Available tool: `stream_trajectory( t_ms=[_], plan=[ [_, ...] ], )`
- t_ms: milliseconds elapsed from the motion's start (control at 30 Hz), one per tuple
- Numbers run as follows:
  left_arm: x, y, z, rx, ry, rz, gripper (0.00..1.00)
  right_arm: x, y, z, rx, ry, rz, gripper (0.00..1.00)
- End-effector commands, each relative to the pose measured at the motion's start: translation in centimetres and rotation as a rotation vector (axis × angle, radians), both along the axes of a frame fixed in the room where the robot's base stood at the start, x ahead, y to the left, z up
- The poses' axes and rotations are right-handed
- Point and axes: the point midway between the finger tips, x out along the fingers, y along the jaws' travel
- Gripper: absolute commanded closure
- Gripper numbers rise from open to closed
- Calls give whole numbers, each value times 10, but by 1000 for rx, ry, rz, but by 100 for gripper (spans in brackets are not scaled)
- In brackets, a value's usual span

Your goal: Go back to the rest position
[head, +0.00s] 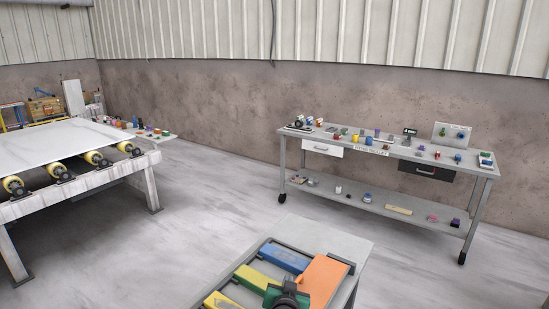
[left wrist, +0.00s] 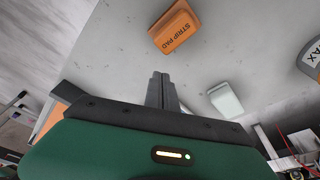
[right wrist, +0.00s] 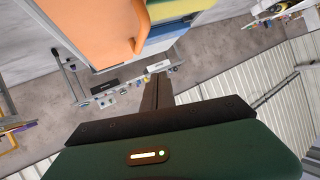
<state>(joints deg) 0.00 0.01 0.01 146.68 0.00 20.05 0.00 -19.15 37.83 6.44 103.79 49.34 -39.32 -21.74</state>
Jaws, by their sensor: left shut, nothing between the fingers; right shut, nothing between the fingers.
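My right gripper (head: 288,293) shows at the bottom of the head view, in front of a tray of coloured blocks. In the right wrist view its fingers (right wrist: 158,84) are together with nothing between them. My left gripper is not seen in the head view. In the left wrist view its fingers (left wrist: 162,80) are together and empty, over a grey surface (left wrist: 120,50). An orange pad marked STRIP PAD (left wrist: 174,27) lies ahead of the fingertips, apart from them. A pale green-white block (left wrist: 225,100) lies to their right.
A grey stand (head: 325,238) carries blue (head: 285,258), yellow (head: 257,279) and orange (head: 325,275) pieces close by my right gripper. A stone slab (head: 65,143) lies on a roller table at left. A wheeled workbench (head: 390,150) stands by the wall. Open floor (head: 205,215) lies between.

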Motion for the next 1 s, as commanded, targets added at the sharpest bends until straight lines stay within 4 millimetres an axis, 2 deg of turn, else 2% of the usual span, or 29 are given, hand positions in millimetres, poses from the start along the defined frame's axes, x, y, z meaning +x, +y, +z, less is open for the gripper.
stream_trajectory(
  t_ms=[67, 167, 400, 500, 600, 733, 1000],
  plan=[
    [0, 0, 0, 0, 0, 0, 100, -19, -15, 1, -1, 75, 72, 100],
    [0, 0, 0, 0, 0, 0, 100, -66, -39, -11, -11, 231, 173, 100],
    [0, 0, 0, 0, 0, 0, 100, -221, -113, -55, -58, 669, 267, 100],
    [0, 0, 0, 0, 0, 0, 100, -277, -137, -66, -77, 812, 263, 100],
    [0, 0, 0, 0, 0, 0, 100, -315, -153, -73, -91, 907, 255, 100],
    [0, 0, 0, 0, 0, 0, 100, -334, -160, -76, -99, 955, 249, 100],
    [0, 0, 0, 0, 0, 0, 100, -335, -160, -76, -99, 956, 249, 100]
  ],
)
